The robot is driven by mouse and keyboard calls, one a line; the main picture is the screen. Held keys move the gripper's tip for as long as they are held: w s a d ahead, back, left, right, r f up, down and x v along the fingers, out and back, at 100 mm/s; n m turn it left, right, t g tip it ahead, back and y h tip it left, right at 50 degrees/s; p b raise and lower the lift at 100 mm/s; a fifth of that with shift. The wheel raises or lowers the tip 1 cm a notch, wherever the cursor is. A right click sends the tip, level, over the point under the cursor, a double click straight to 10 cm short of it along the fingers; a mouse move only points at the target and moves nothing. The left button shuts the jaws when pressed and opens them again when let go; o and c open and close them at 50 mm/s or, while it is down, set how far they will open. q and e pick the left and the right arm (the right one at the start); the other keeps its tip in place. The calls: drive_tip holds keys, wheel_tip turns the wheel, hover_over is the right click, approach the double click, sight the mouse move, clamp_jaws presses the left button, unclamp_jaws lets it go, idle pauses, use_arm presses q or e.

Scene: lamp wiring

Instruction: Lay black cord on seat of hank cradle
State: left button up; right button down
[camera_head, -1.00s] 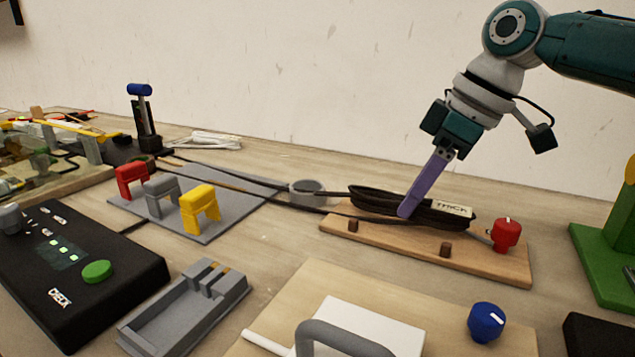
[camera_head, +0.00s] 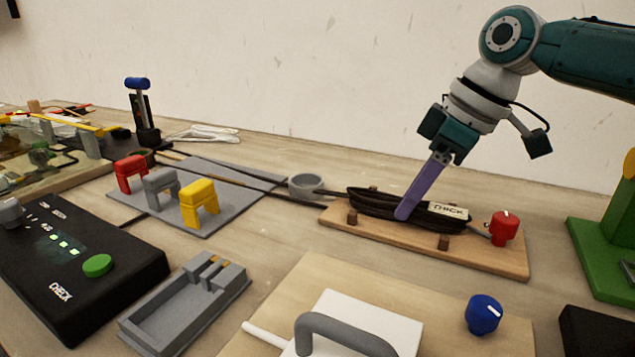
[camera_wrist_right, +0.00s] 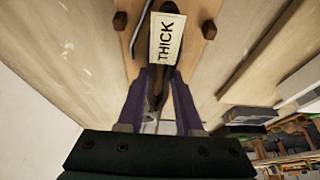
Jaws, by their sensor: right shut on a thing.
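The black cord (camera_head: 372,205) is a coiled hank with a white tag reading THICK (camera_head: 449,210). It lies along the wooden hank cradle (camera_head: 485,257), between its short brown pegs (camera_head: 443,242). My right gripper (camera_head: 405,213) has purple fingers and is shut on the cord near its middle, at the cradle. In the right wrist view the fingers (camera_wrist_right: 160,103) stand on both sides of the cord, with the tag just ahead. Whether the cord touches the seat is hard to tell. My left gripper is not in view.
A red knob (camera_head: 504,228) stands at the cradle's right end. A grey cup (camera_head: 305,186) is left of it. Red, grey and yellow clips (camera_head: 199,203) stand on a grey plate. A green stand (camera_head: 600,262) is at right, a blue knob (camera_head: 483,318) in front.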

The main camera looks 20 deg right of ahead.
drive_tip(key=shift+f, duration=0.15)
idle(0.4)
drive_tip(key=c, duration=0.5)
unclamp_jaws()
